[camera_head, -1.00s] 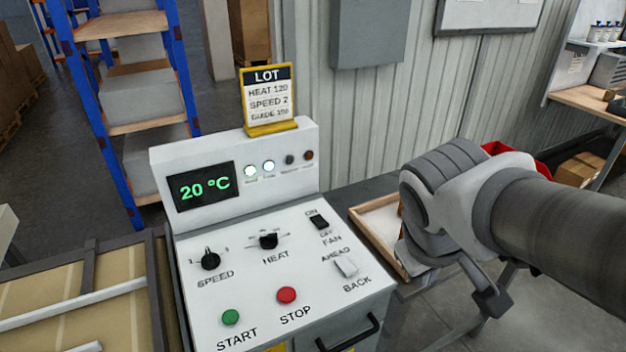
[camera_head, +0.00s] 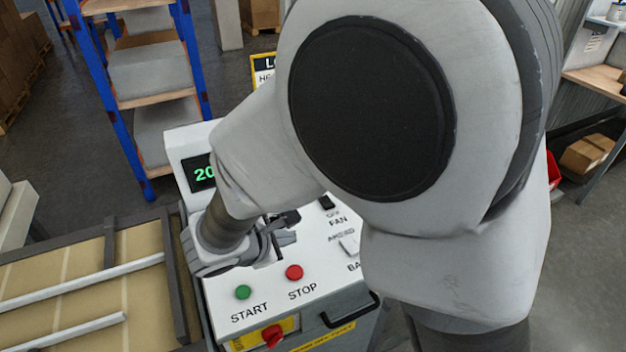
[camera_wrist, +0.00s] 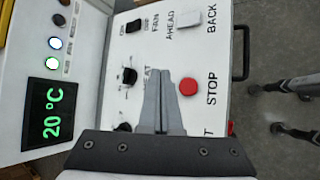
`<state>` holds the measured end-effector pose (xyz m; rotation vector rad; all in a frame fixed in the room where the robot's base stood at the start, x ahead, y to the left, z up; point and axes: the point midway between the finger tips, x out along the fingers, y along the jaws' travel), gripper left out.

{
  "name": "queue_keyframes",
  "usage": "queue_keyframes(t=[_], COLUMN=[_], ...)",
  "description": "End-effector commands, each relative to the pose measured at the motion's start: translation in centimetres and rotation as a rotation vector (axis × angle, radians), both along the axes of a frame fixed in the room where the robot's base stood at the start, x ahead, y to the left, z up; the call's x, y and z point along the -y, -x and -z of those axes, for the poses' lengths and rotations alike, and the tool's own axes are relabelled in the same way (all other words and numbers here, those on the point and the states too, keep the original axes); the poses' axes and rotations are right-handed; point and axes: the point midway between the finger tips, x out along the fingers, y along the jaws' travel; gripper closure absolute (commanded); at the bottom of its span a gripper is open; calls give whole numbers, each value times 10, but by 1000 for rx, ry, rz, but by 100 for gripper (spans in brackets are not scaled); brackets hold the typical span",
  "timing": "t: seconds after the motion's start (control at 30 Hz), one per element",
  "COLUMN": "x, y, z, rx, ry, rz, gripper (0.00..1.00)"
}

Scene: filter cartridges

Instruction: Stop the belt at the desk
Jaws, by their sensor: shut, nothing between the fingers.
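The control desk (camera_head: 320,300) has a red STOP button (camera_head: 293,272), which also shows in the wrist view (camera_wrist: 188,87), and a green START button (camera_head: 243,292) to its left. My gripper (camera_head: 290,228) is shut and empty above the desk, over the knob area behind the buttons. In the wrist view its fingertips (camera_wrist: 162,82) appear just left of the STOP button; I see no contact with it. The HEAT knob (camera_wrist: 129,76) lies beyond the fingers. My arm hides the SPEED knob in the head view. The belt (camera_head: 80,268) lies left of the desk.
The FAN switch (camera_wrist: 133,26) and the AHEAD/BACK switch (camera_wrist: 188,19) share the panel. The display (camera_wrist: 46,115) reads 20 °C, with two lamps lit. A red knob on yellow (camera_head: 272,336) and a black handle (camera_head: 350,311) are on the desk's front.

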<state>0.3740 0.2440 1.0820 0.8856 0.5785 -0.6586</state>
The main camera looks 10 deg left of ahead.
Motion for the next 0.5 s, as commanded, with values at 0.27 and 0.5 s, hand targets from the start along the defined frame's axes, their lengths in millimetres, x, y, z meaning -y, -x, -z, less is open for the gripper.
queue_keyframes(t=[0.27,0.5], x=[1,1], y=[0,0], z=[1,14], rx=[0,-1], ry=[-1,-1], rz=[4,5], gripper=[100,100])
